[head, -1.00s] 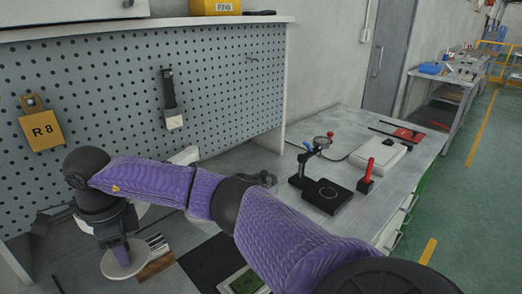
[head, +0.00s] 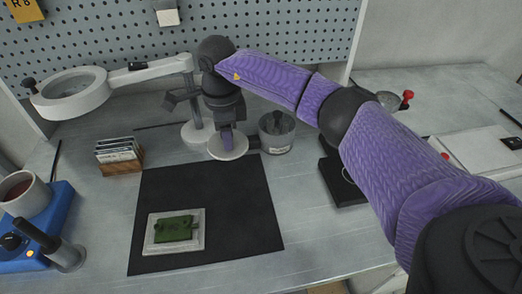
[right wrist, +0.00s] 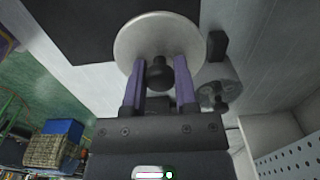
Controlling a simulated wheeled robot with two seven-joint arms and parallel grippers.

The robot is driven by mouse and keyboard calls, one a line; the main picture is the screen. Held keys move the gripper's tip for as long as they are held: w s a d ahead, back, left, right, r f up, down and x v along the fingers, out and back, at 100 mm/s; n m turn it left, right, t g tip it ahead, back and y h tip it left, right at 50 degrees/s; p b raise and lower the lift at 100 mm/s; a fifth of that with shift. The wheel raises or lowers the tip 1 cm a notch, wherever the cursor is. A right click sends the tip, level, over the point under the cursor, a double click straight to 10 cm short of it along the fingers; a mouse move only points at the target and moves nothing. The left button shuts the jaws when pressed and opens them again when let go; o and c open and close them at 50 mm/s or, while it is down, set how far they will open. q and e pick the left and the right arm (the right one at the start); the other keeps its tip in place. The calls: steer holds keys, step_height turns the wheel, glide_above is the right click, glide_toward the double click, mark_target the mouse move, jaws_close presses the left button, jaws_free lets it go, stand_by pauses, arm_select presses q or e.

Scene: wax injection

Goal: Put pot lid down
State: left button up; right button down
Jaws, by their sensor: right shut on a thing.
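The pot lid is a pale round disc (head: 228,147) with a dark knob (right wrist: 157,72). My right gripper (head: 227,132) is shut on the knob and points down, with the lid below its fingers. In the right wrist view both purple fingers (right wrist: 160,82) stand either side of the knob. The lid is at the back edge of the black mat (head: 215,190), just left of a grey metal cup (head: 276,133). I cannot tell whether it touches the table. An open pot (head: 27,192) with reddish-brown contents sits on a blue heater at the left. My left gripper is not in view.
A wooden card rack (head: 121,165) stands left of the mat. A magnifier lamp (head: 75,92) arches behind, its base close to the lid. A green piece (head: 174,229) lies on a pale plate on the mat. The mat's right side is clear.

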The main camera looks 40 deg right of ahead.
mark_target(232, 175)
step_height(232, 175, down, 10)
steer(key=b, duration=0.3)
steer(key=shift+f, duration=0.15)
steer(key=shift+c, duration=2.2)
jaws_free()
steer(key=shift+o, duration=0.2)
